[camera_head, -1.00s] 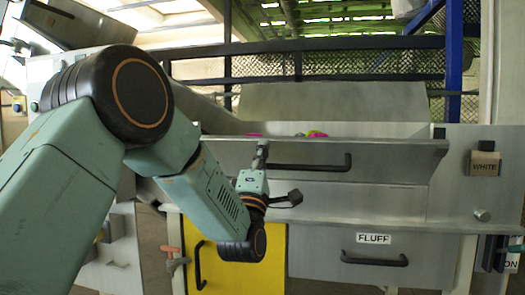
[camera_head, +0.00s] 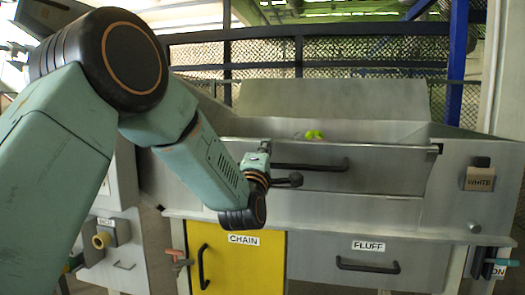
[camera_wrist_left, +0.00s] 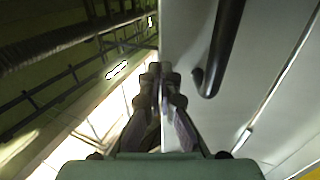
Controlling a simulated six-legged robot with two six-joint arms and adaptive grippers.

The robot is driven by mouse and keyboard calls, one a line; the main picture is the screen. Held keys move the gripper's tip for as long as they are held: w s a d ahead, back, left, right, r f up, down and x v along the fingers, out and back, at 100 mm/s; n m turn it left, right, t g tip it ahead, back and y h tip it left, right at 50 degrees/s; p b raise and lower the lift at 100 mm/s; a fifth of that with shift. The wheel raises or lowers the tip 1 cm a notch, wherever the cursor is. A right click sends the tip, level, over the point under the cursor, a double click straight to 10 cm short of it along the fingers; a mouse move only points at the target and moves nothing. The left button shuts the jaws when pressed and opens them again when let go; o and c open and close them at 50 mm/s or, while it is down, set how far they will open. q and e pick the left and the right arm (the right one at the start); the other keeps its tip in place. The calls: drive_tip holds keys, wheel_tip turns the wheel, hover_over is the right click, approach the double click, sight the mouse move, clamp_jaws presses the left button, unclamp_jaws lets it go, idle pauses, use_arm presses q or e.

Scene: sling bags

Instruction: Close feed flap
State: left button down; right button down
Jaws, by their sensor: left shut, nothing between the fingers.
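The feed flap (camera_head: 380,178) is a wide grey metal panel with a black bar handle (camera_head: 310,167), on the front of a grey machine. It leans outward from the opening behind it, so it stands partly open. My left gripper (camera_head: 265,146) is at the flap's upper edge, left of the handle. In the left wrist view, the shut fingers (camera_wrist_left: 158,74) lie alongside the panel's edge (camera_wrist_left: 180,35), with the handle (camera_wrist_left: 222,50) to the right. The fingers hold nothing. I cannot tell for sure whether they touch the panel. My right gripper is out of view.
Below are a yellow CHAIN door (camera_head: 240,268) and a grey FLUFF drawer (camera_head: 368,265), both with black handles. Yellow-green items (camera_head: 314,134) show behind the flap's top edge. A mesh fence (camera_head: 380,55) stands behind.

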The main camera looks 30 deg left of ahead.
use_arm(q)
drive_tip(key=w+r+g+p, duration=0.1)
drive_tip(key=w+r+p, duration=0.1)
drive_tip(key=p, duration=0.1)
drive_tip(key=shift+a+g+h, duration=0.3)
drive_tip(key=shift+g, duration=0.1)
drive_tip(key=shift+w+a+r+g+p, duration=0.2)
drive_tip(key=shift+w+g+p, duration=0.35)
drive_tip(key=shift+p, duration=0.3)
drive_tip(key=shift+w+a+p, duration=0.15)
drive_tip(key=shift+w+p, duration=0.15)
drive_tip(key=shift+w, duration=0.3)
drive_tip(key=shift+x, duration=0.8)
drive_tip(key=shift+s+f, duration=0.1)
drive_tip(key=shift+f, duration=0.05)
